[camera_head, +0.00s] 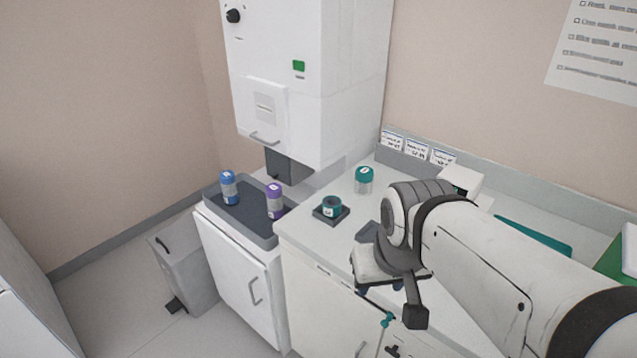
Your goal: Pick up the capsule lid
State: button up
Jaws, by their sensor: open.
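A short teal round piece (332,203) with a dark middle and a small white label sits on a dark square holder on the counter. Behind it to the right stands a clear container with a teal top (364,172). I cannot tell for sure which teal piece is the capsule lid. My gripper (379,291) is at the counter's front edge, in front and to the right of both. It is small and partly hidden by my wrist. It is open, and no held object shows.
A dark tray (245,224) left of the counter holds a blue capsule (228,188) and a purple capsule (275,201). A white wall unit (310,80) hangs above it. A grey bin (184,270) stands on the floor. My arm covers much of the counter's right side.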

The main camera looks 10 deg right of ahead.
aim_at(364, 180)
jog(key=z, duration=2.75)
jog(key=k, duration=1.05)
jog(key=u, duration=2.15)
jog(key=i, duration=0.95)
jog(key=u, duration=0.05)
